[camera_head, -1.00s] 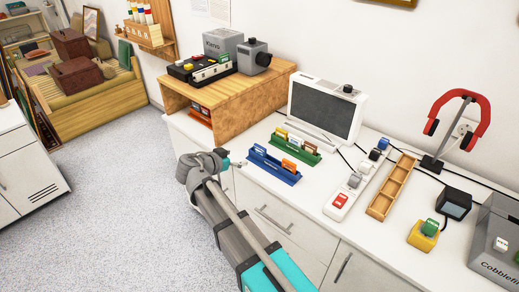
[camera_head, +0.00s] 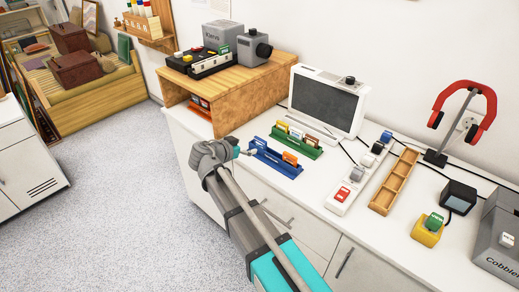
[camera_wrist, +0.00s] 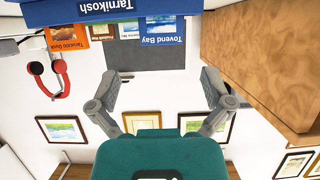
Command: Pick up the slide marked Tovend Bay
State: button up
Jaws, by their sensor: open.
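The slide marked Tovend Bay (camera_wrist: 163,30) has a blue label and stands in the blue rack (camera_head: 276,163) on the white counter. In the head view, a small blue slide top (camera_head: 258,144) shows at the rack's left end. In the head view my gripper (camera_head: 245,153) is just left of the rack.
A green rack (camera_head: 308,149) with several slides stands just behind the blue one. Behind it is a light-box screen (camera_head: 326,102). A wooden shelf unit (camera_head: 245,90) stands to the left. A white power strip (camera_head: 352,189) and an empty wooden tray (camera_head: 395,182) lie to the right.

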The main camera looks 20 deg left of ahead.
aim_at(259, 142)
jog(key=shift+b+x, duration=0.45)
jog(key=shift+x, duration=1.35)
jog(key=shift+w, duration=0.1)
jog(key=b+x, duration=0.1)
jog(key=x, duration=0.1)
jog(key=b+x, duration=0.1)
jog(key=x, duration=0.1)
jog(key=shift+a+f, duration=0.1)
jog(key=shift+f, duration=0.15)
jog(key=shift+w+d+f, duration=0.1)
jog(key=shift+w+d, duration=0.15)
jog(key=shift+w, duration=0.2)
jog(key=shift+c, duration=0.3)
jog(key=c, duration=0.8)
jog(key=shift+o, duration=0.2)
